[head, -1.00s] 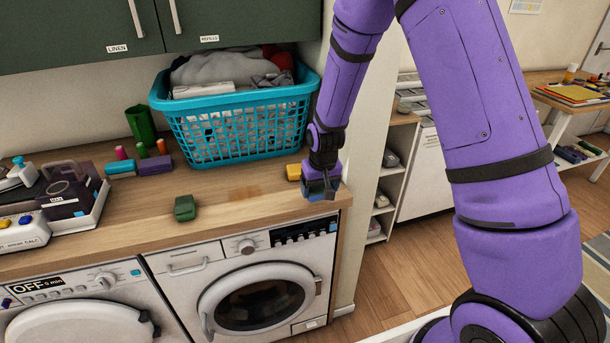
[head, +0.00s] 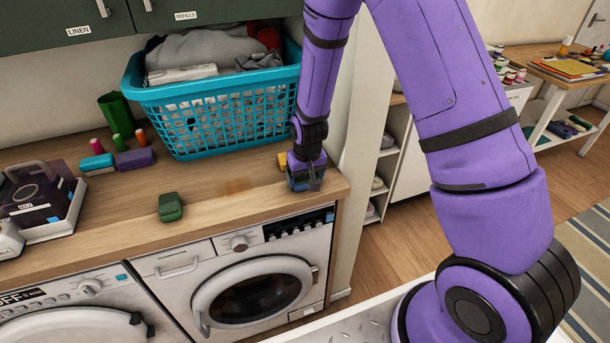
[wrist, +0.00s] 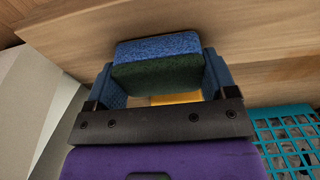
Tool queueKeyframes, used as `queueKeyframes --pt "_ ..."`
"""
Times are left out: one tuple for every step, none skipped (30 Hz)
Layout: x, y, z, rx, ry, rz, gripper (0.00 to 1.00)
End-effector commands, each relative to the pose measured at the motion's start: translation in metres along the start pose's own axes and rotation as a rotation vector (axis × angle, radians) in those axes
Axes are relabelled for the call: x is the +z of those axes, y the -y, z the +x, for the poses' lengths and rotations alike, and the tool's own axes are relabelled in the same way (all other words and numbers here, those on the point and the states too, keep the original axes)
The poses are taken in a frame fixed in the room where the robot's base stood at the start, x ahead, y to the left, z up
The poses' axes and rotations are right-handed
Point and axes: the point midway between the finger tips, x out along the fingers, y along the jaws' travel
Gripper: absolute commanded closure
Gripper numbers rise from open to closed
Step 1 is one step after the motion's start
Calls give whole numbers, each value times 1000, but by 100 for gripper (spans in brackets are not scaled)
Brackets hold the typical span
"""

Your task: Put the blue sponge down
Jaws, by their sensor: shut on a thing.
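The blue sponge (wrist: 158,52) shows in the wrist view as a block with a blue face and a dark green side. My gripper (wrist: 165,78) is shut on it, with a blue finger at each side. In the head view my gripper (head: 305,184) points down at the right end of the wooden counter (head: 240,205), above the washing machine. The sponge (head: 300,184) is mostly hidden there by the fingers. It is low over the counter; I cannot tell whether it touches.
A yellow block (head: 282,160) lies close behind my gripper. A green sponge (head: 170,207) lies to the left, with bare counter between. A teal laundry basket (head: 225,120) stands behind. The counter's right end and front edge are near.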

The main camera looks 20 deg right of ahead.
Motion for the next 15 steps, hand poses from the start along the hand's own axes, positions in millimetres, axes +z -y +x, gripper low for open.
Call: queueKeyframes --pt "0 0 1 0 1 0 41" --pt "0 0 2 0 1 0 41" --pt "0 0 3 0 0 0 20" --pt "0 0 2 0 0 0 13" --pt "0 0 2 0 0 0 6" --pt "0 0 2 0 0 0 0" --pt "0 0 2 0 0 0 0" --pt "0 0 2 0 0 0 0" --pt "0 0 2 0 0 0 0" --pt "0 0 2 0 0 0 0" --pt "0 0 2 0 0 0 0" --pt "0 0 2 0 0 0 0" --pt "0 0 2 0 0 0 0" --pt "0 0 1 0 0 0 0" --pt "0 0 -1 0 -1 0 0"
